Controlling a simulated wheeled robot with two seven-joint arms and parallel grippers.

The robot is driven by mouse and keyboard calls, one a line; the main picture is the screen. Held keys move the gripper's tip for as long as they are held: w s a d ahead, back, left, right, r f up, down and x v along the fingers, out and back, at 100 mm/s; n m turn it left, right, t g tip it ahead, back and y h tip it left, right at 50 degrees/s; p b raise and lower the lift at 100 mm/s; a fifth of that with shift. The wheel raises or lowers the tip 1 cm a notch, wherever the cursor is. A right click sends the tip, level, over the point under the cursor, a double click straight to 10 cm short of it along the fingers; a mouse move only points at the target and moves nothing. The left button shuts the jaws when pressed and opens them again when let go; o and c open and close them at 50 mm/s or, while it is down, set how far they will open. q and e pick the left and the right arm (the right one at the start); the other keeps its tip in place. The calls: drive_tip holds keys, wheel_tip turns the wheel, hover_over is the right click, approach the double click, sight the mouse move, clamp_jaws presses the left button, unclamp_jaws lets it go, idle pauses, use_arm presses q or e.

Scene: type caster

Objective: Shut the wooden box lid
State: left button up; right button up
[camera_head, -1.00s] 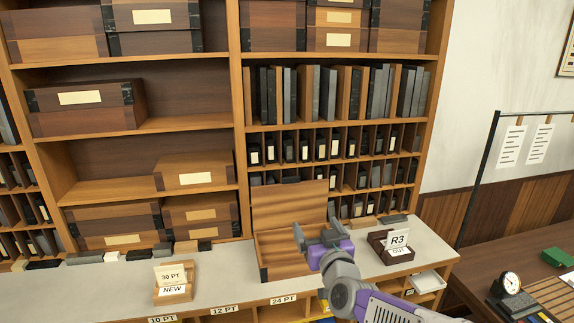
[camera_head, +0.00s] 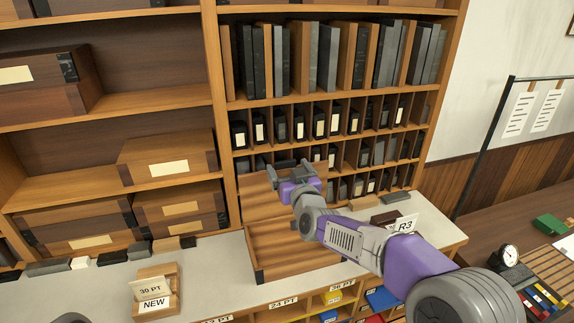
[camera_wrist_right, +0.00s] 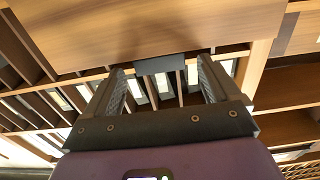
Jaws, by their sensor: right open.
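The wooden box (camera_head: 300,262) stands on the counter with its lid (camera_head: 262,205) raised at the back. The box's inside shows empty in the head view. My right gripper (camera_head: 290,172) is at the upper edge of the raised lid, its arm reaching over the box's right side. In the right wrist view, the open jaws (camera_wrist_right: 163,80) are near a wooden panel (camera_wrist_right: 150,35), apparently the lid, with a dark tab between the fingertips. I cannot tell whether they touch it. My left gripper is not seen.
Shelves with slots of dark blocks (camera_head: 320,125) rise close behind the box. A small wooden holder with 30 PT and NEW cards (camera_head: 153,290) stands to the left. The R3 card holder (camera_head: 385,218) is to the right, partly behind my arm.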

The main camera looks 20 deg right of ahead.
drive_tip(key=shift+w+r, duration=0.1)
drive_tip(key=shift+w, duration=0.4)
drive_tip(key=shift+w, duration=0.1)
